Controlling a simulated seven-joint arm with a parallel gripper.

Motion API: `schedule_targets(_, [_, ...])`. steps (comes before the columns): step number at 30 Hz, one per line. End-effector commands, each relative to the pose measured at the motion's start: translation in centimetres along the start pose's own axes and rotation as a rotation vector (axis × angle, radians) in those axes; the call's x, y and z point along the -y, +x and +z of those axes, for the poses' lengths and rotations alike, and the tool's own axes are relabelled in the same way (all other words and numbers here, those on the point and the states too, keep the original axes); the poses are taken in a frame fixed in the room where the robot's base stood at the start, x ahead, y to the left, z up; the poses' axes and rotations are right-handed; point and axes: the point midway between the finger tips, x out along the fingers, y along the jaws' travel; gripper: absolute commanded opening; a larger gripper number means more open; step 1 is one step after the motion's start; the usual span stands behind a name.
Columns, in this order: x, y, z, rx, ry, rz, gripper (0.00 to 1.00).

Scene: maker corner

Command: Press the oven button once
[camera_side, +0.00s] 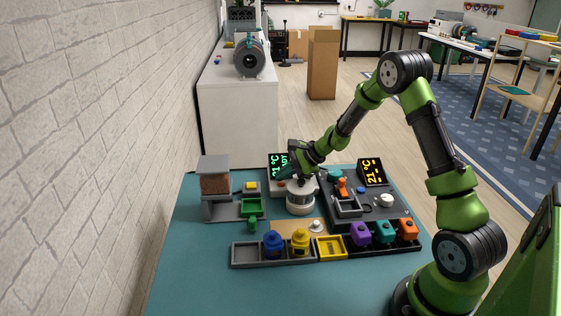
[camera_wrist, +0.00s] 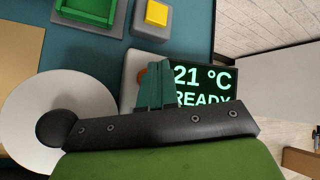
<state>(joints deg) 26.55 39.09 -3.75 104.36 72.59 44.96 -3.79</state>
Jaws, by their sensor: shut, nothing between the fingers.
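A green-lit display (camera_side: 279,163) reads "21 °C READY" in the wrist view (camera_wrist: 203,86). It belongs to a pale unit (camera_wrist: 131,66) beside a round white body (camera_side: 300,204), whose top also shows in the wrist view (camera_wrist: 28,110). A red-orange button (camera_wrist: 141,76) shows on the pale unit, left of the display and partly covered by my fingers. My gripper (camera_wrist: 157,78) is shut and empty, with its teal fingers over the button's right side. I cannot tell whether they touch it. In the side view my wrist hides most of this spot.
A second unit (camera_side: 397,213) with an amber display (camera_side: 371,172) stands to the right. A grey hopper stand (camera_side: 214,178) is at the left. A front rack (camera_side: 244,251) holds several coloured pieces. The teal table (camera_side: 190,285) is clear in front.

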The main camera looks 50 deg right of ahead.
Motion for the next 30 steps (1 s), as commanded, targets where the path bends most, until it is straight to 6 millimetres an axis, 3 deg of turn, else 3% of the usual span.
schedule_targets(1, [-1.5, 0.5, -0.1, 0.000, 0.007, 0.032, 0.00])
schedule_targets(19, [-1.3, -0.5, 1.1, 0.011, 0.012, 0.032, 0.00])
schedule_targets(30, [0.7, -2.8, 2.6, 0.007, 0.008, 0.022, 0.00])
